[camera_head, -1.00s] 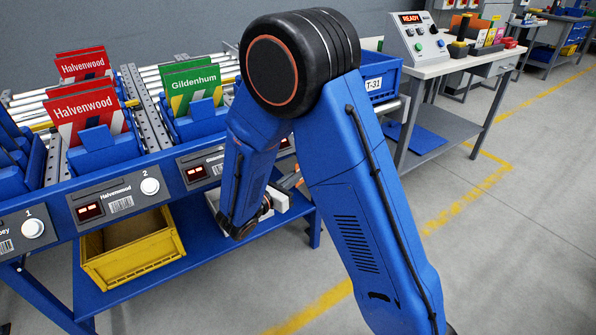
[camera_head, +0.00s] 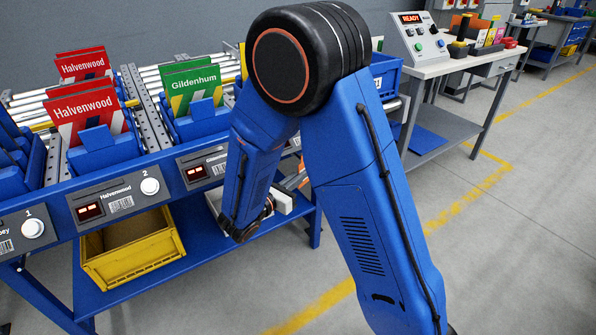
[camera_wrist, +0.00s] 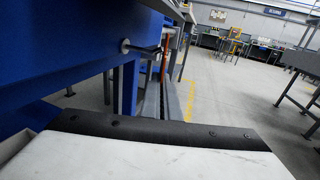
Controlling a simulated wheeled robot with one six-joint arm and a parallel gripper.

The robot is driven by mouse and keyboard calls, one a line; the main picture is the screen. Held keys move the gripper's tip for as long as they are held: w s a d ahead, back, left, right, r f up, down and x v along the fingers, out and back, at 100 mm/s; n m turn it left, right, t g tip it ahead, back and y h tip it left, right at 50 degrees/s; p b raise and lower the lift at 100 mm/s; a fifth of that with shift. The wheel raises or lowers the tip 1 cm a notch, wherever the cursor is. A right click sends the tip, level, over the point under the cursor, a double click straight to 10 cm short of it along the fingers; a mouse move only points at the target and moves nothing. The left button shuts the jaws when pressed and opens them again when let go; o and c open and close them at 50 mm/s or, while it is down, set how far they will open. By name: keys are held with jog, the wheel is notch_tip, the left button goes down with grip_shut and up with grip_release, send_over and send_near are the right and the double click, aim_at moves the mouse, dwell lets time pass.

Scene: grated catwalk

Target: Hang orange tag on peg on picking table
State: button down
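In the wrist view my gripper (camera_wrist: 163,82) reaches forward with its two grey fingers close together. A thin orange strip, the orange tag (camera_wrist: 165,56), stands edge-on between the fingertips, and the fingers look closed on it. The peg (camera_wrist: 143,48) is a short dark rod with a pale round base on the blue side of the picking table (camera_wrist: 60,65). It points right, toward the tag; whether they touch I cannot tell. In the head view my arm hides most of the gripper and the peg; a bit of orange shows beside the table's right end (camera_head: 312,215).
The picking table carries red Halvenwood cards (camera_head: 85,105), a green Gildenhum card (camera_head: 190,80) and blue bins. A yellow crate (camera_head: 135,255) sits on its lower shelf. A grey workbench (camera_head: 465,65) with a control box (camera_head: 415,38) stands to the right. The floor between is clear.

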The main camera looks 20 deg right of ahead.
jog(key=shift+s+d, duration=0.25)
jog(key=shift+s, duration=0.45)
jog(key=shift+s+d, duration=0.2)
jog(key=shift+s, duration=0.55)
jog(key=shift+s+d, duration=0.25)
jog(key=shift+s, duration=0.45)
